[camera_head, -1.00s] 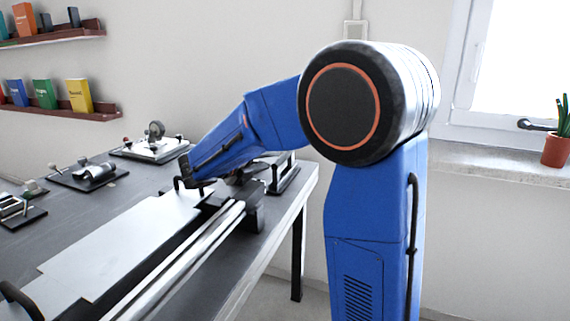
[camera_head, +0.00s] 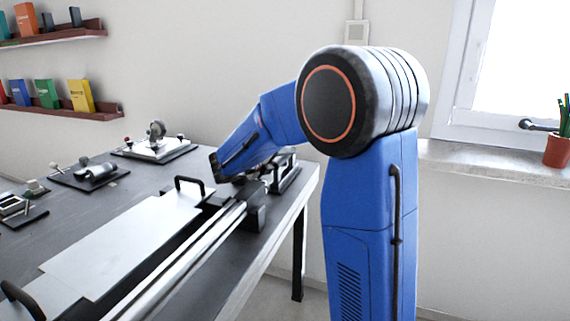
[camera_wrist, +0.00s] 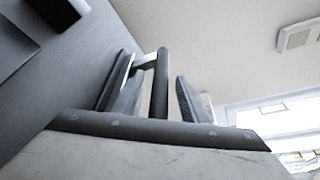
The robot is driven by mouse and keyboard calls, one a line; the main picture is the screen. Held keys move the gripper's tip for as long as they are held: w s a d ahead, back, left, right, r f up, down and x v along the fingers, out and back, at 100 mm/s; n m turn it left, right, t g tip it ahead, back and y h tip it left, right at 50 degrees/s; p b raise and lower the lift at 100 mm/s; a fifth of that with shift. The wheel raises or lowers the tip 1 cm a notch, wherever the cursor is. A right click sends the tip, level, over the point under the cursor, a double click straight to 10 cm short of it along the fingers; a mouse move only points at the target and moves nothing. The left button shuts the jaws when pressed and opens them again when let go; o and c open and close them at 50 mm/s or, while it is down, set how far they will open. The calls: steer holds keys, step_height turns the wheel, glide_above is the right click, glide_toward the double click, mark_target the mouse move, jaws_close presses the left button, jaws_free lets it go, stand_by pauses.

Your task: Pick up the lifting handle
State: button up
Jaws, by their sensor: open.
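My gripper (camera_wrist: 154,72) is open in the wrist view, with one finger on each side of a dark bar. This dark bar (camera_wrist: 160,90), with a silver crosspiece near its top, looks like the lifting handle. I cannot tell whether the fingers touch it. In the head view, my blue forearm reaches down to the table's far right corner and hides most of the gripper. A device on a dark base (camera_head: 287,178), partly hidden by my arm, stands there; the handle cannot be made out clearly in that view.
The grey table (camera_head: 125,190) holds a flat metal plate (camera_head: 120,245) with black bracket handles (camera_head: 188,181) and long silver rails (camera_head: 185,255). Small fixtures (camera_head: 155,145) stand at its back and left. A potted plant (camera_head: 558,150) is on the windowsill.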

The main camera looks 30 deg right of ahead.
steer(key=shift+c, duration=0.6)
jaws_close()
steer(key=shift+r, duration=0.1)
